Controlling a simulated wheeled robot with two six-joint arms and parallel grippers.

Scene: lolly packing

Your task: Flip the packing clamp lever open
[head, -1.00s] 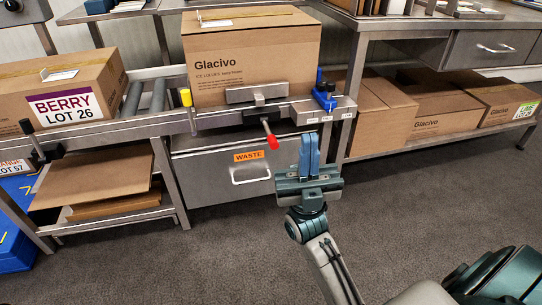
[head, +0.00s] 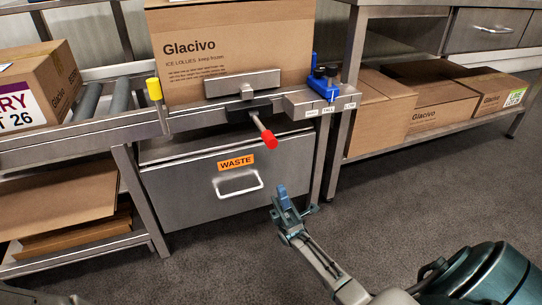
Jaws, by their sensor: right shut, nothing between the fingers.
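The packing clamp lever (head: 264,133) has a red tip and a metal rod. It sticks out and slants down toward me from a black mount below the clamp's grey metal bar (head: 242,84). The bar lies against the front of the Glacivo carton (head: 237,40) on the bench. My right gripper (head: 281,191) is shut and empty. It is below and slightly right of the red tip, clear of it, in front of the waste drawer's right side. My left gripper is not in view.
A waste drawer (head: 198,188) with a handle is under the clamp. A yellow-topped post (head: 154,90) stands left of the carton and a blue fixture (head: 322,82) right of it. More cartons (head: 438,107) sit on a low shelf at right. The floor in front is clear.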

